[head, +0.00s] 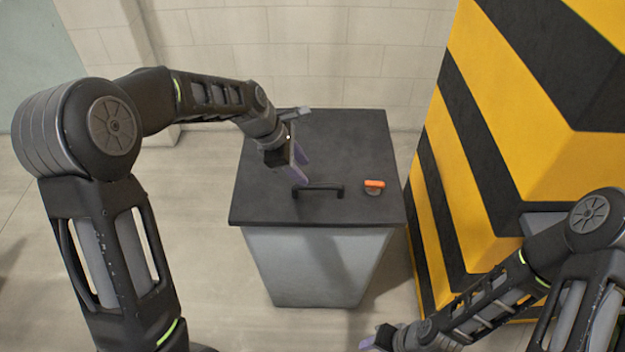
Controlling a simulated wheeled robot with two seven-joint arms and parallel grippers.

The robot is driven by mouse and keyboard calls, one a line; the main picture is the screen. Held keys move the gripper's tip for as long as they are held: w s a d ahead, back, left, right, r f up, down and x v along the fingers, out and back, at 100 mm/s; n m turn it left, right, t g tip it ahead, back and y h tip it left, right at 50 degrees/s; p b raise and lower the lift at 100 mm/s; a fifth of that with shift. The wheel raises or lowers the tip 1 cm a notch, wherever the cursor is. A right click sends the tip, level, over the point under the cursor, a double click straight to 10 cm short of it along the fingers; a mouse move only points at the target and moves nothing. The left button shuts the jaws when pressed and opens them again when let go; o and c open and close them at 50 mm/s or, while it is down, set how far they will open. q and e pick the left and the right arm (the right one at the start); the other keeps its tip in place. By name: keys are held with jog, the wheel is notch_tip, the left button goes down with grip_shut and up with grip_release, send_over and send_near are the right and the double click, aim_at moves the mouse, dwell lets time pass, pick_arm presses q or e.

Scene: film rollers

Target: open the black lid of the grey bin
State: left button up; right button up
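The grey bin (318,265) stands on the floor in front of me. Its black lid (340,140) lies flat and closed on top. A black bar handle (320,190) sits near the lid's front edge. My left gripper (303,173) is over the lid, just behind and above the left end of the handle. Its purple fingers point down toward the handle; I cannot tell whether they touch it or how far apart they are. My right gripper (372,343) is low at the bottom edge, in front of the bin, partly cut off by the frame.
A small orange-topped object (374,184) lies on the lid right of the handle. A large yellow and black striped block (510,130) stands close on the bin's right. A pale block wall (330,50) is behind. The floor (215,250) left of the bin is clear.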

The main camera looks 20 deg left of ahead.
aim_at(315, 185)
pick_arm(q)
jog(key=x, duration=0.7)
jog(key=shift+d+f, duration=0.2)
jog(key=shift+f, duration=0.15)
jog(key=shift+c, duration=0.6)
grip_shut()
dwell(0.7)
